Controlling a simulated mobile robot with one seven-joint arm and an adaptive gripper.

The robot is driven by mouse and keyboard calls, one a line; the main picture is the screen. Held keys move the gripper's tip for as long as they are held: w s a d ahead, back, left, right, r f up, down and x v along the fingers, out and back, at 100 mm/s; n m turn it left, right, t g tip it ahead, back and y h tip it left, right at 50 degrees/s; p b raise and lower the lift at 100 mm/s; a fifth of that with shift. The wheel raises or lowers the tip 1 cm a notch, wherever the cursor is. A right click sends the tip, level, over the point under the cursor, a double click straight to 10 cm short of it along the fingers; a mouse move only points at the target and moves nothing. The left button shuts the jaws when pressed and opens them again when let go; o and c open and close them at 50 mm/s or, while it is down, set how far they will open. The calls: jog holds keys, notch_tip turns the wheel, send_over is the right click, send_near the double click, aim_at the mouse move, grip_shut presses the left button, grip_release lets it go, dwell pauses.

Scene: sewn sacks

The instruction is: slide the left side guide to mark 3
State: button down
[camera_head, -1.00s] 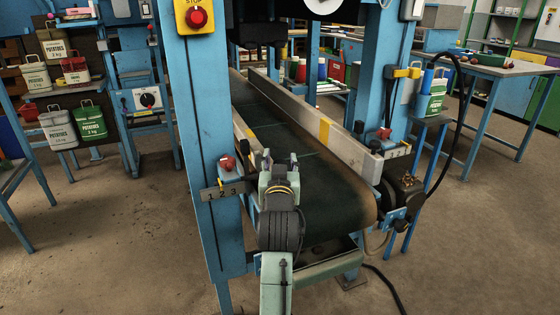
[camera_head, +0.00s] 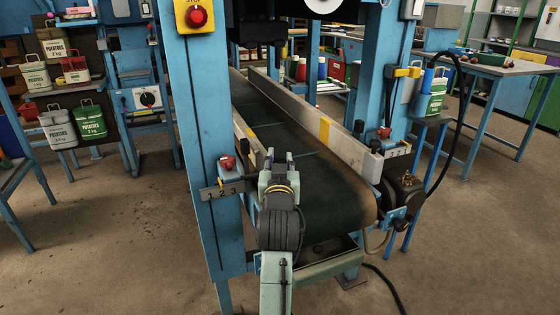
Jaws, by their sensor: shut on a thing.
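The left side guide (camera_head: 247,133) is a pale rail with a yellow band along the left edge of the dark belt (camera_head: 330,195). Its near end is hidden behind my gripper (camera_head: 280,155). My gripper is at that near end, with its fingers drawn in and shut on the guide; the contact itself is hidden. The scale plate (camera_head: 224,190) with marks 1, 2 and 3 is on the blue post, left of my gripper. A red knob (camera_head: 227,162) on a blue block sits just above the plate. The exact pointer reading is too small to tell.
The right side guide (camera_head: 325,130) runs along the belt's other edge. Blue frame posts (camera_head: 190,130) stand on both sides, the left one close to my arm. A red stop button (camera_head: 197,17) is on the left post. Open floor (camera_head: 110,240) lies to the left.

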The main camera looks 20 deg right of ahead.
jog(key=d, duration=0.3)
jog(key=shift+d, duration=0.1)
jog(key=c, duration=1.4)
grip_release()
jog(key=shift+o, duration=0.2)
jog(key=v, duration=0.7)
jog(key=shift+s, duration=0.25)
